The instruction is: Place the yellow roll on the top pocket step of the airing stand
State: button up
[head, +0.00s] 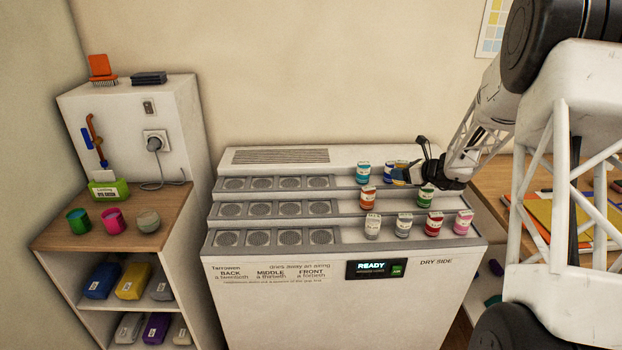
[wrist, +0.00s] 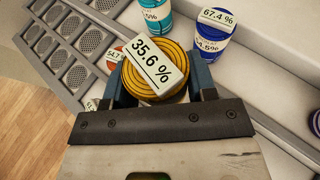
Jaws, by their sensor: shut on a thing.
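The yellow roll (wrist: 154,75) is between my gripper's two blue fingers (wrist: 160,88) in the wrist view, with a white 35.6 % label facing up. In the head view my gripper (head: 402,174) is at the right part of the airing stand (head: 340,262), by the top step. The roll is mostly hidden there, and I cannot tell whether it touches the step. The stand rises in three steps. The top pocket step (head: 262,184) has a row of round grilled pockets on its left half, all empty.
A teal roll (head: 362,172) and a blue roll (wrist: 211,32) stand close to the held roll. An orange roll (head: 368,197), a green roll (head: 425,195) and several others stand on the lower steps. A wooden cabinet (head: 110,232) with cups stands left.

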jog(key=a+r, duration=0.3)
jog(key=a, duration=1.4)
jog(key=a+r, duration=0.3)
jog(key=a, duration=1.5)
jog(key=s+a+r, duration=0.1)
jog(key=s+a, duration=0.4)
jog(key=a, duration=0.6)
jog(key=s+a+r, duration=0.1)
jog(key=s+a, duration=0.5)
jog(key=a, duration=0.4)
jog(key=s+a+r, duration=0.1)
jog(key=s+a, duration=0.4)
jog(key=a, duration=0.6)
jog(key=w+d+f+n+g+y, duration=0.1)
jog(key=w+d+f+n+g, duration=0.1)
jog(key=d, duration=0.6)
jog(key=w+d+f+n+g+y, duration=0.1)
jog(key=w+d+f+n+g, duration=0.2)
jog(key=d, duration=0.5)
jog(key=w+d+f+n+g+y, duration=0.2)
jog(key=w+d+f, duration=0.2)
jog(key=w+d, duration=0.2)
jog(key=shift+w+d+f+g, duration=0.2)
jog(key=shift+d+f+g, duration=0.15)
jog(key=shift+d, duration=0.6)
